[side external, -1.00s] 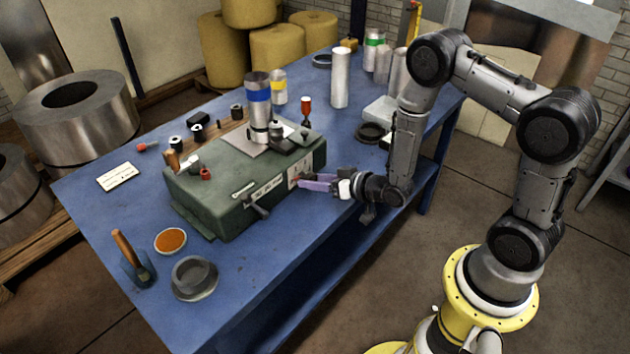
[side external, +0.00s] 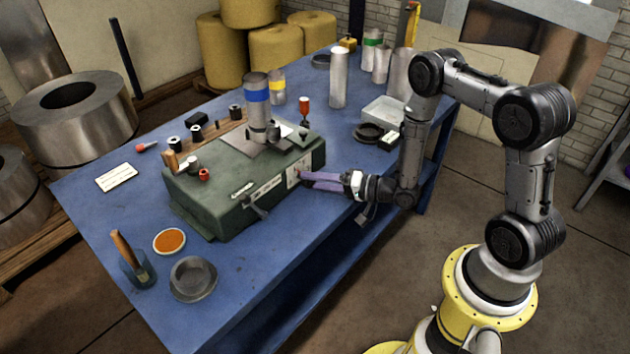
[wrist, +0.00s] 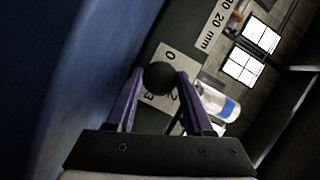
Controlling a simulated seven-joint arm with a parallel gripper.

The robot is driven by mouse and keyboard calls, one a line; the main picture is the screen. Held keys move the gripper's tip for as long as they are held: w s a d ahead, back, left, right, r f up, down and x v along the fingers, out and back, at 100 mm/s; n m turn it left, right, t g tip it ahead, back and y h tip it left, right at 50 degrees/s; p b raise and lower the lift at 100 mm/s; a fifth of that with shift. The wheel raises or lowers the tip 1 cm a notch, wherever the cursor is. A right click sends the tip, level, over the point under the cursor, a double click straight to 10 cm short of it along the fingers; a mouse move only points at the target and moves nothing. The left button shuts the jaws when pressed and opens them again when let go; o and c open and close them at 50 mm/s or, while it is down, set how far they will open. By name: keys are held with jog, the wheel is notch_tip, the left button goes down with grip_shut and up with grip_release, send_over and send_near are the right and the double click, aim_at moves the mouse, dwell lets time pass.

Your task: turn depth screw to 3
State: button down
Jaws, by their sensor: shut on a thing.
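The depth screw's round black knob (wrist: 160,76) shows in the wrist view between my purple fingertips, and my gripper (wrist: 159,84) is shut on it. The pale dial plate (wrist: 152,63) behind the knob shows 0, 2 and 3; the knob hides part of it. I cannot make out a pointer. In the side view my gripper (side external: 301,179) reaches the right end of the green machine's front (side external: 225,208), at the pale plate (side external: 296,170). The knob is hard to make out there.
A scale plate marked in mm (wrist: 212,30) lies along the same face. A lever (side external: 257,209) sticks out left of my gripper. A blue-banded cylinder (side external: 257,100) stands on top of the machine. A black ring (side external: 369,133) lies on the blue table (side external: 110,230).

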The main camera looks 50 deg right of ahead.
jog(key=shift+m+t+y, duration=0.3)
jog(key=shift+m, duration=0.5)
jog(key=shift+c, duration=1.5)
grip_release()
